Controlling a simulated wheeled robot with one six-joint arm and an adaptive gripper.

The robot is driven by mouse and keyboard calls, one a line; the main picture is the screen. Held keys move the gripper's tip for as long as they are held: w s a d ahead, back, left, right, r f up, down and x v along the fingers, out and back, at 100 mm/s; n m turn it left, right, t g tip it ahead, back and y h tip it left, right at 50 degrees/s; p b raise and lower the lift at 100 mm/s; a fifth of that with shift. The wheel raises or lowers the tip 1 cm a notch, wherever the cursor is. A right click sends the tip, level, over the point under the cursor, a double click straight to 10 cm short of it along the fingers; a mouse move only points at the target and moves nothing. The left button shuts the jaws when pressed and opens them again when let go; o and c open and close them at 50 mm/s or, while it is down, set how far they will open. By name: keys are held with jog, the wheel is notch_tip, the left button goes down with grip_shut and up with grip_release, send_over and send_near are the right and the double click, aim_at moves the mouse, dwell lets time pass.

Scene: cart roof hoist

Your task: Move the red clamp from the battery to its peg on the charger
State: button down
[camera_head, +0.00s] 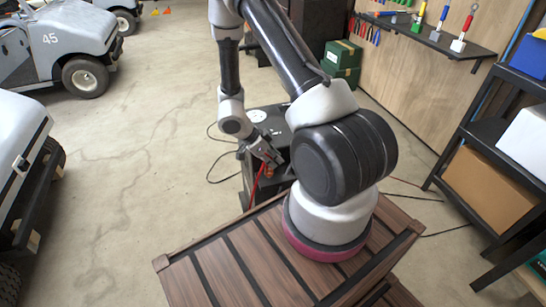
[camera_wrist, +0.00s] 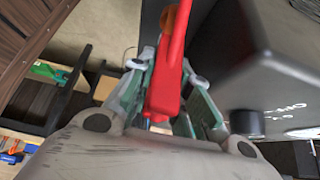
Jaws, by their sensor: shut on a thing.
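My gripper (camera_head: 268,158) is shut on the red clamp (camera_wrist: 170,80), which shows large between the fingers in the wrist view, its copper-coloured end (camera_wrist: 177,17) pointing away. In the head view the clamp is a small red-orange spot at the fingertips, with a red cable (camera_head: 256,184) hanging below. The dark charger (camera_head: 265,116), with a round white dial, stands just behind the gripper. In the wrist view a dark grey casing (camera_wrist: 262,70) lies close to the right of the clamp, with a short black cylinder (camera_wrist: 246,122) on it. I cannot make out the battery or identify the peg.
A slatted wooden deck (camera_head: 232,272) lies below my arm. A black shelf rack (camera_head: 483,130) with boxes stands at the right. Green boxes (camera_head: 342,60) stand behind the charger. Carts (camera_head: 78,45) are parked at the left, with open concrete floor between. Cables lie on the floor.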

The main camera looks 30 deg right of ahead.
jog(key=shift+f, duration=0.75)
jog(key=c, duration=1.3)
grip_release()
jog(key=shift+o, duration=0.2)
jog(key=v, duration=1.2)
jog(key=shift+s, duration=0.15)
